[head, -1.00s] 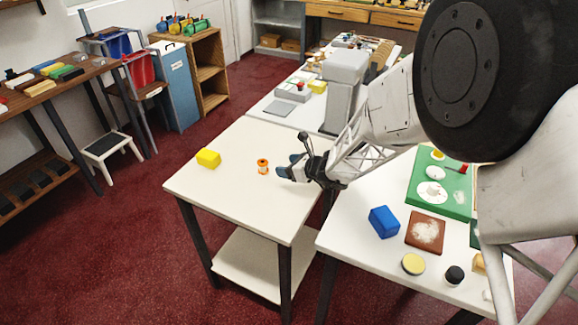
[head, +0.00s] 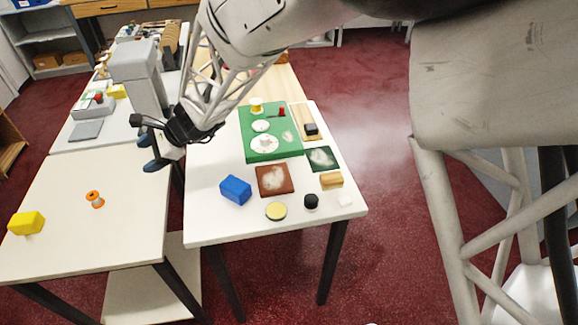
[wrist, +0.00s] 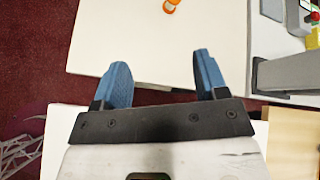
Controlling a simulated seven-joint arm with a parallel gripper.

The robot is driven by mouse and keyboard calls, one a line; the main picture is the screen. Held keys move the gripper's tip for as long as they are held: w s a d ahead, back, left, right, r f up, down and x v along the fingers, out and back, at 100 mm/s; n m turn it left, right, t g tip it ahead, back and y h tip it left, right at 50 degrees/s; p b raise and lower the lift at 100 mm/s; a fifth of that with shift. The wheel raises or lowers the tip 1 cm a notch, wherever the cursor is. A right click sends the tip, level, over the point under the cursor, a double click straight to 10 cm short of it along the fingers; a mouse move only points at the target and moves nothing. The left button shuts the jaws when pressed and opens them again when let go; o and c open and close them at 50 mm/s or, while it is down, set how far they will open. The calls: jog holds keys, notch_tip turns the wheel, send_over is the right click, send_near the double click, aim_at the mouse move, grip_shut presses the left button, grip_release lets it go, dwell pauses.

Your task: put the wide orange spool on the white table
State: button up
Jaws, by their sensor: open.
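The orange spool (head: 94,199) stands on the pale, off-white left table (head: 130,235), right of a yellow block. It also shows, cut by the top edge, in the wrist view (wrist: 171,5). My gripper (head: 148,152) is above the back right corner of that table, away from the spool. In the wrist view its blue fingers (wrist: 161,62) are spread apart with nothing between them. A second white table (head: 212,222) stands to the right; no orange spool is visible on it.
The right table holds a green board (head: 287,150), a blue block (head: 235,189), a brown board (head: 274,192), a yellow-topped round tin (head: 276,211) and a black-topped jar (head: 311,201). The yellow block (head: 26,223) is at the left. A grey machine (head: 140,78) stands behind my gripper.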

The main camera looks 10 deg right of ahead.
jog(key=s+d+r+n+h, duration=0.2)
jog(key=s+d+r, duration=0.15)
jog(key=d, duration=0.35)
jog(key=s+d+r+n+h, duration=0.1)
jog(key=s+d+r+n, duration=0.25)
jog(key=d, duration=0.35)
jog(key=s+d+r+n+h, duration=0.2)
jog(key=s+d+r, duration=0.1)
jog(key=s+d, duration=0.3)
jog(key=s+d+r+n+t+h, duration=0.1)
jog(key=s+d+n+h, duration=0.1)
jog(key=s+d, duration=0.5)
jog(key=s+d+r+n+t+h, duration=0.1)
jog(key=s+d+n+h, duration=0.2)
jog(key=s+d, duration=0.4)
jog(key=d+h, duration=0.1)
jog(key=d, duration=0.5)
jog(key=shift+s+d+r+h, duration=0.15)
jog(key=shift+s+r+h, duration=0.15)
jog(key=shift+s, duration=0.05)
jog(key=shift+o, duration=0.5)
jog(key=shift+w, duration=0.15)
